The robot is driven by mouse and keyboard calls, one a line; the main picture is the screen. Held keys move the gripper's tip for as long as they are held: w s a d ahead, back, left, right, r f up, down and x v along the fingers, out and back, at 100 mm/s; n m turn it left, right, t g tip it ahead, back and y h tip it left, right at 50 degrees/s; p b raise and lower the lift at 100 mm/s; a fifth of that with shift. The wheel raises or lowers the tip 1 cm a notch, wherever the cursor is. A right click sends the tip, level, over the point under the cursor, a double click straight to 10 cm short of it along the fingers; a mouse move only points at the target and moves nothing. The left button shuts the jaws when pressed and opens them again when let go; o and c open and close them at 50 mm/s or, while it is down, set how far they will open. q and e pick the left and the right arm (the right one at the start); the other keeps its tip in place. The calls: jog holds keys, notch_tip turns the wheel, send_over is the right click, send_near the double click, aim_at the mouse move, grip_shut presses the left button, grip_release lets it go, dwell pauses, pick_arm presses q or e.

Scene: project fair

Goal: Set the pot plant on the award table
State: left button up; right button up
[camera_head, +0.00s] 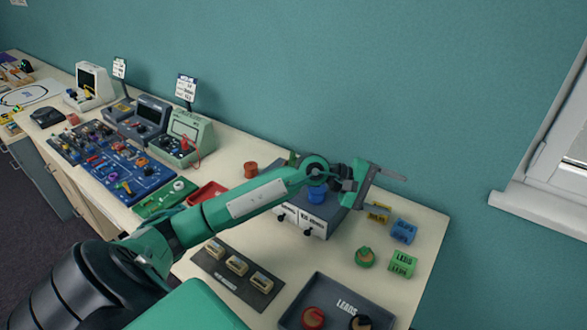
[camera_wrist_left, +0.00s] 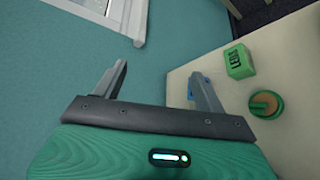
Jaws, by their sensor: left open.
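I cannot make out a pot plant or an award table for certain in either view. My left gripper (camera_head: 384,184) is at the end of the green arm, above the back right of the workbench (camera_head: 232,150) near the teal wall. It also shows in the left wrist view (camera_wrist_left: 160,75), with its fingers apart and nothing between them. A blue round object (camera_head: 317,196) sits on a grey drawer unit (camera_head: 322,216), partly hidden by my wrist. I cannot tell whether it is a pot. My right gripper is not in view.
A dark tray (camera_head: 337,294) is in front. Instruments (camera_head: 183,138) crowd the left. A window (camera_head: 560,160) is at right.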

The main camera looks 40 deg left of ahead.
pick_arm(q)
jog(key=s+a+f+n+t+y+p, duration=0.1)
jog(key=s+a+f+n+t+y, duration=0.25)
jog(key=a+n+y, duration=0.4)
jog(key=s+a+f+n+t+y+p, duration=0.15)
jog(key=s+a+n+y, duration=0.3)
jog(key=a+n, duration=0.6)
jog(key=s+a+f+n+t+y+p, duration=0.1)
jog(key=s+a+f+n+t+y, duration=0.2)
jog(key=a+n+y, duration=0.65)
jog(key=w, duration=0.2)
jog(key=w+n+h, duration=0.1)
jog(key=w, duration=0.2)
jog(key=w+n+h+p, duration=0.1)
jog(key=w, duration=0.1)
jog(key=shift+w+f, duration=0.2)
jog(key=shift+f, duration=0.05)
jog(key=p+x, duration=0.1)
jog(key=x, duration=0.3)
jog(key=shift+a+f, duration=0.1)
jog(key=shift+a, duration=0.1)
jog(key=shift+w+a+f+p, duration=0.1)
jog(key=shift+w+a+p, duration=0.2)
jog(key=shift+w, duration=0.25)
